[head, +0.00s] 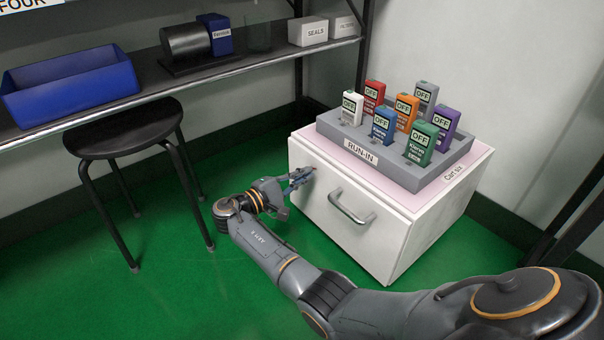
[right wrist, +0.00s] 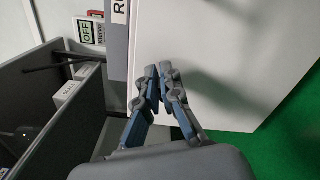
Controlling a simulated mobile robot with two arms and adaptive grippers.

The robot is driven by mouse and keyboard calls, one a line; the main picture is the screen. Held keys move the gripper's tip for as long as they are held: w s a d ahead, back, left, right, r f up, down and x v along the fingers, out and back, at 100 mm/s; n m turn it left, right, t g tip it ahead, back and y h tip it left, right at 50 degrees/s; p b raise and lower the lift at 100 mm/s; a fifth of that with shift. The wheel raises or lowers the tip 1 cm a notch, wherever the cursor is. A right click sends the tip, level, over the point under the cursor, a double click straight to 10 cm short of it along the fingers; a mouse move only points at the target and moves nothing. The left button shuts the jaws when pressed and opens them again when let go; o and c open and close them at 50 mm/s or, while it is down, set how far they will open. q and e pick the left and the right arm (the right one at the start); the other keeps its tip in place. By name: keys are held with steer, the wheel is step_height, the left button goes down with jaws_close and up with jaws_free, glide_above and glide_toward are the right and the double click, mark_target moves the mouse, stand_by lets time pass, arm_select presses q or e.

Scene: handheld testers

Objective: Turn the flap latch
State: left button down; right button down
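The white cabinet (head: 345,215) stands on the floor at the right in the head view, with a bar handle (head: 352,206) on its front. My right gripper (head: 301,177) is at the upper left of that front face. In the right wrist view its two fingers (right wrist: 158,82) are close together against the white panel (right wrist: 215,50). The flap latch cannot be made out clearly; the fingers cover the spot where they meet the panel. I cannot tell whether they hold it. My left gripper is not in view.
A grey tray (head: 335,128) marked RUN-IN holds several coloured testers reading OFF on the cabinet top. A black stool (head: 124,128) and a shelf with a blue bin (head: 72,88) stand at the left. Green floor is free around the cabinet.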

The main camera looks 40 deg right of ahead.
steer(key=m, duration=0.2)
steer(key=f+m+b, duration=0.1)
steer(key=m, duration=0.2)
steer(key=shift+b, duration=0.3)
steer(key=shift+r, duration=0.1)
stand_by(0.3)
steer(key=c, duration=1.5)
jaws_free()
steer(key=a, duration=0.8)
steer(key=s+a, duration=0.1)
steer(key=a, duration=0.3)
